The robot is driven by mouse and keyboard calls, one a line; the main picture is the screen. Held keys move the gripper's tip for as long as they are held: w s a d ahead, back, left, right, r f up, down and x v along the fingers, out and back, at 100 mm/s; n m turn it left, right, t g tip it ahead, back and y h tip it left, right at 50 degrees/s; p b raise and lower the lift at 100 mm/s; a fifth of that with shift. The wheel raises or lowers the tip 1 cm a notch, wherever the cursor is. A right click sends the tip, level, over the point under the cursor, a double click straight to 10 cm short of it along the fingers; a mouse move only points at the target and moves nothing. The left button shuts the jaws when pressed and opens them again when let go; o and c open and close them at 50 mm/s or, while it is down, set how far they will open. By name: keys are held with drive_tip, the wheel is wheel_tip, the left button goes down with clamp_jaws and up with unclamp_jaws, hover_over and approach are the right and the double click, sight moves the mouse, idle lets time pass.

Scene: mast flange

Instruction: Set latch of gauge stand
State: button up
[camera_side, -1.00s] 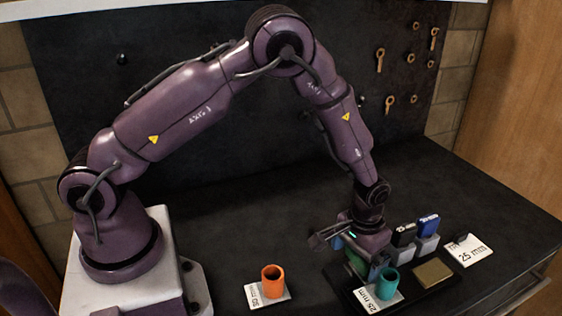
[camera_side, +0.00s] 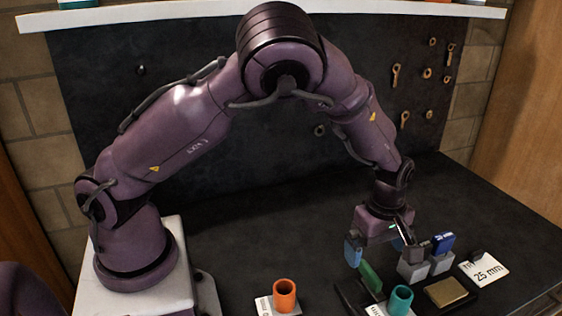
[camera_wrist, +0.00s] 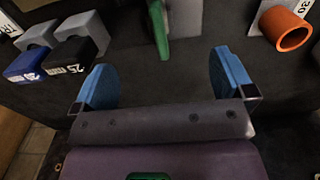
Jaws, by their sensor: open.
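My gripper (camera_side: 382,252) is open, its blue finger pads wide apart with nothing between them; it also shows in the wrist view (camera_wrist: 163,78). It hovers behind and above a green upright lever-like piece (camera_side: 371,278), which looks like the latch of the gauge stand. In the wrist view the green piece (camera_wrist: 158,32) is ahead of the gap between the fingers, apart from both. The stand's dark base (camera_side: 349,293) is partly cut off by the lower picture edge. A teal ring (camera_side: 401,300) stands beside the green piece.
An orange ring (camera_side: 285,294) stands on a card at the left. Grey holders (camera_side: 412,268) with a blue block (camera_side: 442,243) and a black block (camera_wrist: 77,56) are close to my gripper's right. A brass pad (camera_side: 449,292) and a "25 mm" card (camera_side: 485,269) lie right.

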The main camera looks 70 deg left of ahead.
sight(372, 271)
drive_tip(key=s+a+r+m+t, duration=0.1)
drive_tip(key=s+a+r+m, duration=0.1)
drive_tip(key=s+r+m, duration=0.7)
drive_tip(key=s+a+r+m+t+h, duration=0.1)
drive_tip(key=s+r+m, duration=0.7)
drive_tip(key=r+m, duration=0.1)
drive_tip(key=shift+s+a+r, duration=0.35)
drive_tip(key=shift+r, duration=0.45)
drive_tip(key=s+a+r+t+y, duration=0.1)
drive_tip(key=s+a+r+t, duration=0.2)
drive_tip(key=r, duration=0.1)
drive_tip(key=shift+s+r+t, duration=0.3)
drive_tip(key=shift+s+r, duration=0.05)
drive_tip(key=shift+r, duration=0.05)
